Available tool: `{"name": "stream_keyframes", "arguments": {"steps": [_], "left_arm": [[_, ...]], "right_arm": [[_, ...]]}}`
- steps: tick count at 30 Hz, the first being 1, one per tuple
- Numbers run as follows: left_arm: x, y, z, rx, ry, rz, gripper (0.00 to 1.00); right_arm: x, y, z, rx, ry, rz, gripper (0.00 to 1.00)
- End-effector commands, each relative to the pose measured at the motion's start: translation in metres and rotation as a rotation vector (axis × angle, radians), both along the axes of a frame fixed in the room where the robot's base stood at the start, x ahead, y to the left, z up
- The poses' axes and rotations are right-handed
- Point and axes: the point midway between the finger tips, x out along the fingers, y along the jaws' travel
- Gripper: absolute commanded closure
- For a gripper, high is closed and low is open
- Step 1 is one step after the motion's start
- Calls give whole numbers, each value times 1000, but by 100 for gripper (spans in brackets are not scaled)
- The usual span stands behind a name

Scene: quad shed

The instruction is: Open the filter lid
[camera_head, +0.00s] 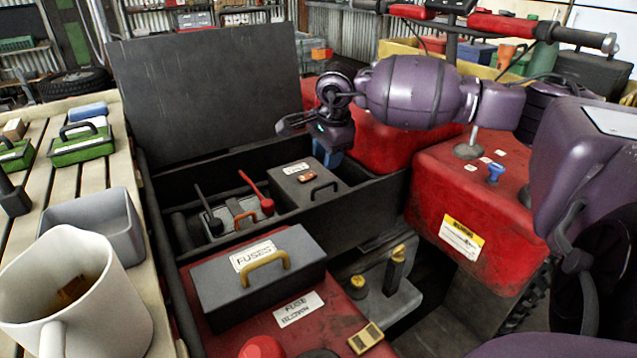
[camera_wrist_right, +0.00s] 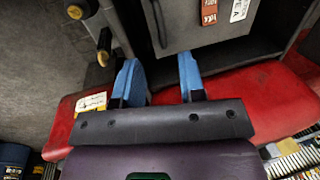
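A grey lid with a black handle (camera_head: 308,184), which I take for the filter lid, lies flat and closed in the black open box. It bears a small white label, too small to read, and a red-orange tag. The lid also shows at the top of the right wrist view (camera_wrist_right: 195,25), its handle at the left. My right gripper (camera_head: 328,152) hangs above and behind the lid, apart from it. In the right wrist view its blue fingers (camera_wrist_right: 160,78) are spread with nothing between them. My left gripper is not in view.
The box's big dark cover (camera_head: 205,95) stands raised behind. Red and black levers (camera_head: 258,195) stick up left of the lid. A grey fuses box (camera_head: 258,272) lies in front. Red bodywork (camera_head: 470,220) is at the right, a slatted bench (camera_head: 95,185) at the left.

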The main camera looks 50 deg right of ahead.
Motion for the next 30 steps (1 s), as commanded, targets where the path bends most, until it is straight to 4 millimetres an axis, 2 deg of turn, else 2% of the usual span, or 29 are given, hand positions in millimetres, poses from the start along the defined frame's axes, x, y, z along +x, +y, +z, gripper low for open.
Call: {"name": "stream_keyframes", "arguments": {"steps": [1, 3, 12, 18, 27, 30], "left_arm": [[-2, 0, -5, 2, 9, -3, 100], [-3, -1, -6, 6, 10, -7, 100], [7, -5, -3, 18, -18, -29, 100], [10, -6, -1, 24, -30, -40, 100], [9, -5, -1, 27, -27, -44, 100], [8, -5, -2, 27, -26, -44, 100]], "right_arm": [[2, 0, -16, 1, 10, 0, 63], [4, -1, -30, 3, 12, 0, 63], [12, -3, -71, 1, 8, 0, 63], [15, -3, -80, 1, 5, 0, 63], [15, -4, -80, 0, 2, 0, 63], [15, -4, -80, 0, 2, 0, 77]]}}
